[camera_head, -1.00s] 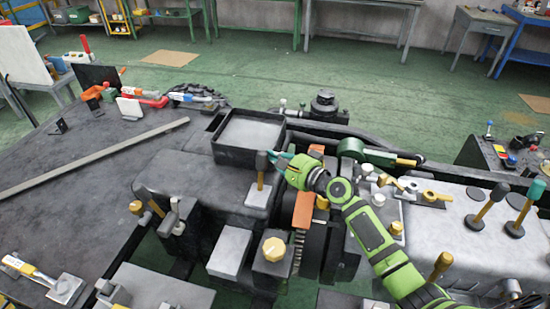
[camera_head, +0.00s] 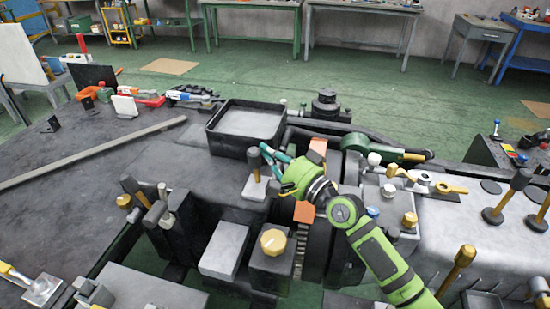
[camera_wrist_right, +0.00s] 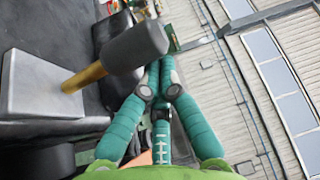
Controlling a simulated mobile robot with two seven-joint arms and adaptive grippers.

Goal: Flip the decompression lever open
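A lever with a dark grey head (camera_head: 254,158) and a gold shaft stands on a pale square block (camera_head: 256,188), near the middle of the head view. It leans slightly left. In the right wrist view its head (camera_wrist_right: 136,46) is large, just left of the fingertips. The shaft (camera_wrist_right: 84,77) runs down to the grey block (camera_wrist_right: 45,85). My green right gripper (camera_head: 266,150) has its teal fingers at the right side of the lever head. Its fingertips (camera_wrist_right: 160,72) come together with nothing visible between them. Contact with the head cannot be told. My left gripper is not in view.
A dark open tray (camera_head: 210,140) stands just behind the lever. A gold knob (camera_head: 273,241) is in front. Other dark-headed levers stand at left (camera_head: 133,188) and right (camera_head: 508,195). A long grey bar (camera_head: 95,157) lies on the left tabletop.

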